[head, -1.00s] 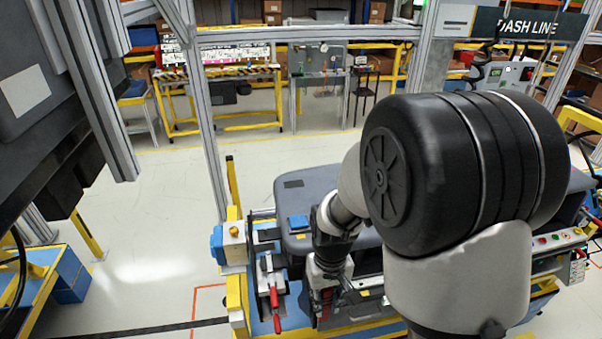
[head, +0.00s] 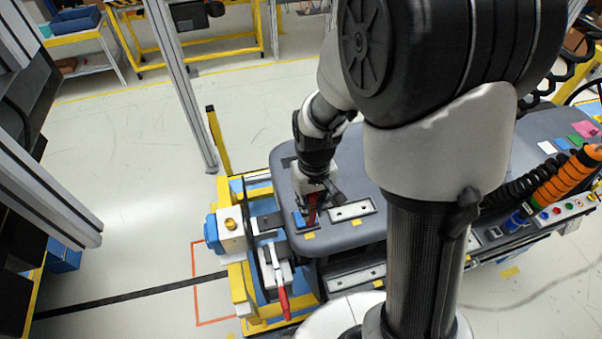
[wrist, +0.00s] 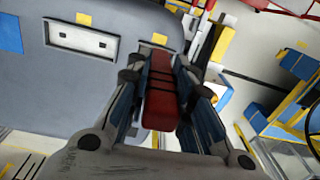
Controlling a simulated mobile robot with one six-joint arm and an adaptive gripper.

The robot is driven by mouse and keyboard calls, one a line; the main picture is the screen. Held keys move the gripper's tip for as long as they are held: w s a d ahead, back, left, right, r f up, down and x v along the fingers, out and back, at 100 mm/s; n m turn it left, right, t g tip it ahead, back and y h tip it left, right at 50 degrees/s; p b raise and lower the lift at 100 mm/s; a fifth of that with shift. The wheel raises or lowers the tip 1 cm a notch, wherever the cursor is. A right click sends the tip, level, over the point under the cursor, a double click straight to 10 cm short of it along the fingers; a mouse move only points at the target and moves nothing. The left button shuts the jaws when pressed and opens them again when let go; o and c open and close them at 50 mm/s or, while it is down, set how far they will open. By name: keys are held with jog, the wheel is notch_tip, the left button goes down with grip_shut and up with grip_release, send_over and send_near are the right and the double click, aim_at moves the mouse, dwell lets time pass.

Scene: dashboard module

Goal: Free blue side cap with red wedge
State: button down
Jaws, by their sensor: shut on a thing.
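My gripper (head: 316,198) is shut on the red wedge (wrist: 162,90), a long red bar with dark bands that points away from the wrist between the fingers. In the head view the wedge (head: 312,209) hangs tip-down at the right edge of the small blue side cap (head: 299,219). The cap sits on the left front corner of the grey dashboard (head: 345,238). I cannot tell whether the wedge touches the cap. In the wrist view the fingers and wedge appear to hide the cap.
A light slotted panel (head: 352,210) lies just right of the wedge. A red-handled clamp (head: 281,290) and a blue-and-white block with a yellow knob (head: 230,226) stand left of the dashboard. Open floor (head: 130,200) lies further left.

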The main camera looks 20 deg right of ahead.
aim_at(311, 217)
jog(key=shift+w, duration=0.15)
jog(key=shift+s+f+b, duration=0.2)
jog(key=shift+s+b, duration=0.1)
jog(key=shift+s+f, duration=0.15)
jog(key=shift+f, duration=0.1)
jog(key=shift+f+b, duration=1.9)
jog(key=shift+f, duration=0.5)
jog(key=shift+f+b, duration=0.45)
jog(key=shift+f, duration=0.05)
jog(key=shift+f, duration=0.1)
